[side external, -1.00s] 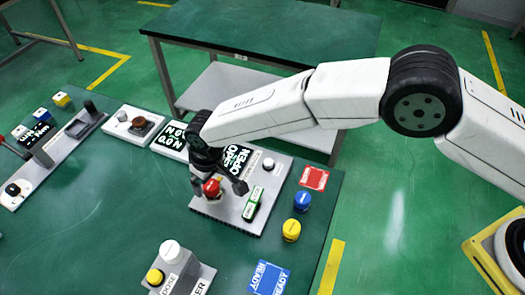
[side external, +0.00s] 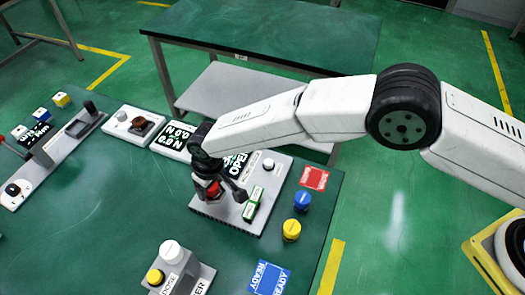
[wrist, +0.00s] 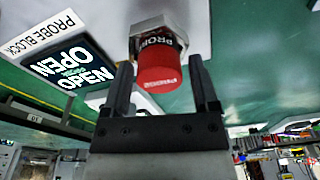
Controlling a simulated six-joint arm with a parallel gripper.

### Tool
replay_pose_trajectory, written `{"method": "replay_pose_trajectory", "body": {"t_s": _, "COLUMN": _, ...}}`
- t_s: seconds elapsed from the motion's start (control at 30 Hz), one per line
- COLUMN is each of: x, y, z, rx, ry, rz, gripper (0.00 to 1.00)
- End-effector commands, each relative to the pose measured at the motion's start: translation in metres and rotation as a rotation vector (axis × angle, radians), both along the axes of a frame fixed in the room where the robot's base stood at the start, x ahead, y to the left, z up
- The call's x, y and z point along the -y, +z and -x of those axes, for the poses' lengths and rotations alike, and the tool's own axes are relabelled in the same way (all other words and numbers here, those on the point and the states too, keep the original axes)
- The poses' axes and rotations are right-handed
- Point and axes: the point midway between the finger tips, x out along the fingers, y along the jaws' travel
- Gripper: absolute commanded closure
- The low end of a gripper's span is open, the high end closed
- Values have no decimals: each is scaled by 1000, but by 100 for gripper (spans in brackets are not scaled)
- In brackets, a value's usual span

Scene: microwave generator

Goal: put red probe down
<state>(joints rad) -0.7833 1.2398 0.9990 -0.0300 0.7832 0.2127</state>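The red probe (side external: 207,189) is between the fingers of my gripper (side external: 218,195), over the grey probe block (side external: 225,215). My gripper (wrist: 162,90) is open, with a finger on each side of the cap and a gap to each finger. In the side view the near finger partly hides the probe. Whether its lower end touches the block cannot be seen.
A green block (side external: 252,204) and a white knob (side external: 268,164) are on the probe block. A red pad (side external: 314,178), a blue piece (side external: 302,201) and a yellow piece (side external: 291,230) are to the right. A grey box (side external: 180,272) with a white knob stands in front.

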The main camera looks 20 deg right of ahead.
Motion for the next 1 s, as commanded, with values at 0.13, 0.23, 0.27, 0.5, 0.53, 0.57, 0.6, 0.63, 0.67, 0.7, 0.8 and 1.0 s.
{"method": "replay_pose_trajectory", "body": {"t_s": 0.13, "x": 0, "y": 0, "z": 0, "rx": 0, "ry": 0, "rz": 0, "gripper": 74}}
{"method": "replay_pose_trajectory", "body": {"t_s": 0.23, "x": 0, "y": 0, "z": 0, "rx": 0, "ry": 0, "rz": 0, "gripper": 100}}
{"method": "replay_pose_trajectory", "body": {"t_s": 0.27, "x": 0, "y": 1, "z": 0, "rx": 1, "ry": 0, "rz": -1, "gripper": 100}}
{"method": "replay_pose_trajectory", "body": {"t_s": 0.5, "x": 0, "y": 1, "z": 0, "rx": 1, "ry": 0, "rz": -1, "gripper": 100}}
{"method": "replay_pose_trajectory", "body": {"t_s": 0.53, "x": 0, "y": 1, "z": 0, "rx": 1, "ry": 0, "rz": -1, "gripper": 100}}
{"method": "replay_pose_trajectory", "body": {"t_s": 0.57, "x": 0, "y": 2, "z": 0, "rx": 1, "ry": 0, "rz": -1, "gripper": 100}}
{"method": "replay_pose_trajectory", "body": {"t_s": 0.6, "x": -1, "y": 3, "z": 0, "rx": 1, "ry": 0, "rz": -1, "gripper": 100}}
{"method": "replay_pose_trajectory", "body": {"t_s": 0.63, "x": -1, "y": 4, "z": 0, "rx": 1, "ry": 0, "rz": -1, "gripper": 100}}
{"method": "replay_pose_trajectory", "body": {"t_s": 0.67, "x": -1, "y": 5, "z": 0, "rx": 1, "ry": 0, "rz": -1, "gripper": 100}}
{"method": "replay_pose_trajectory", "body": {"t_s": 0.7, "x": -1, "y": 7, "z": 0, "rx": 1, "ry": 0, "rz": -1, "gripper": 100}}
{"method": "replay_pose_trajectory", "body": {"t_s": 0.8, "x": -1, "y": 14, "z": -1, "rx": 2, "ry": 0, "rz": -1, "gripper": 100}}
{"method": "replay_pose_trajectory", "body": {"t_s": 1.0, "x": 1, "y": 35, "z": 1, "rx": 2, "ry": -1, "rz": 1, "gripper": 100}}
